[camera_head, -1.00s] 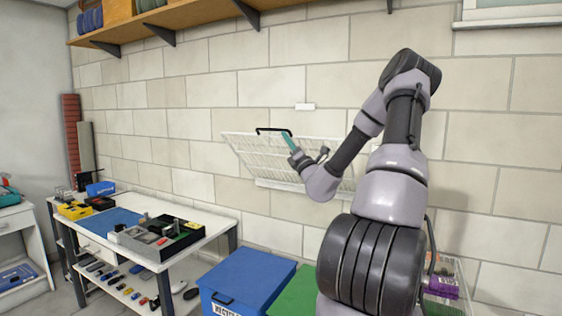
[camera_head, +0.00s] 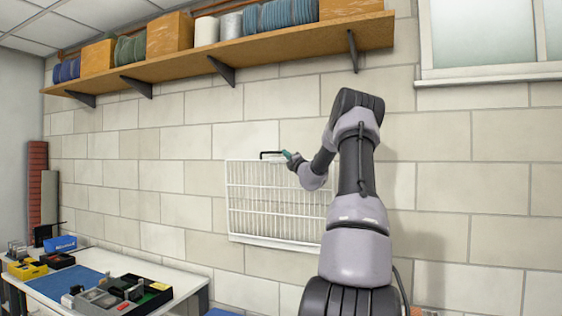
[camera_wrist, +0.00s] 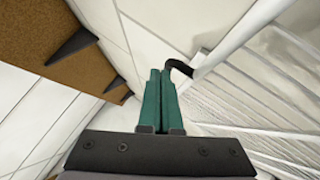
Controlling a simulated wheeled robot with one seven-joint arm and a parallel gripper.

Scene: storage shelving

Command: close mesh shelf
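The white wire mesh shelf (camera_head: 262,205) stands nearly upright against the block wall in the head view, with its bars facing me. A black handle (camera_head: 270,153) is on its top edge. My gripper (camera_head: 287,154) is at the right end of that handle, coming from the right. In the wrist view my gripper's teal fingers (camera_wrist: 160,75) are close together, and the black handle (camera_wrist: 180,66) meets their tips on the right side. I cannot tell whether any of the handle is between them. My arm covers the shelf's right edge.
A wooden wall shelf (camera_head: 230,50) with boxes and spools runs above, on dark brackets (camera_head: 222,70). A window (camera_head: 490,40) is at upper right. A white worktable (camera_head: 180,283) with trays stands at lower left. The wall right of my arm is clear.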

